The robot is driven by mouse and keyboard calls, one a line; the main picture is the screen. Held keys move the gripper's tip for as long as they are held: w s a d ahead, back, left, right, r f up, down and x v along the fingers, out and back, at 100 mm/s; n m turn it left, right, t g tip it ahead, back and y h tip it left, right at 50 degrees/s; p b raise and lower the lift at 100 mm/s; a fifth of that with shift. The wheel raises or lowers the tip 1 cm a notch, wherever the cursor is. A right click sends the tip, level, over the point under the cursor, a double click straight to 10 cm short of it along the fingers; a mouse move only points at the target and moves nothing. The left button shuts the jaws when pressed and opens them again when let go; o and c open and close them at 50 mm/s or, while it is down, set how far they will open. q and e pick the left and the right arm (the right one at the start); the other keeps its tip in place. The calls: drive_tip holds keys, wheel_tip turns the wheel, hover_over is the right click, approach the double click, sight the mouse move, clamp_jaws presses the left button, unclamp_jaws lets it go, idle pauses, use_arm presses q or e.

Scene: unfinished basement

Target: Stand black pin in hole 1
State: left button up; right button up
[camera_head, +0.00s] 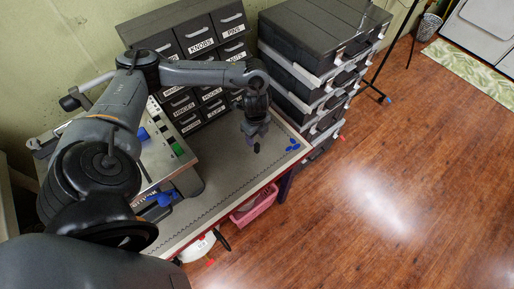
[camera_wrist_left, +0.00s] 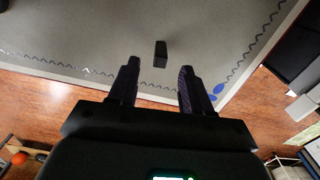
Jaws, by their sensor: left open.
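The black pin (camera_head: 257,148) is a small dark block on the grey mat of the workbench, just below my left gripper (camera_head: 256,136). My left gripper reaches down over the mat from the left. In the left wrist view the pin (camera_wrist_left: 160,54) shows ahead of and between the two spread fingers of the left gripper (camera_wrist_left: 160,68). The fingers are open and do not visibly touch it. A board with a white strip and dark and green pieces (camera_head: 165,135) stands left on the bench; hole 1 cannot be made out. My right gripper is not in view.
Several blue pieces (camera_head: 293,145) lie near the mat's right edge, right of the pin. Labelled drawer cabinets (camera_head: 197,47) stand behind the bench. Stacked dark cases (camera_head: 318,40) stand at the back right. A pink basket (camera_head: 254,205) is below the bench's front edge.

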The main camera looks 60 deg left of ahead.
sight(257, 144)
use_arm(q)
drive_tip(key=shift+w+d+f, duration=0.1)
drive_tip(key=shift+f, duration=1.3)
drive_tip(key=shift+w+d+f, duration=0.1)
drive_tip(key=shift+f, duration=1.3)
clamp_jaws()
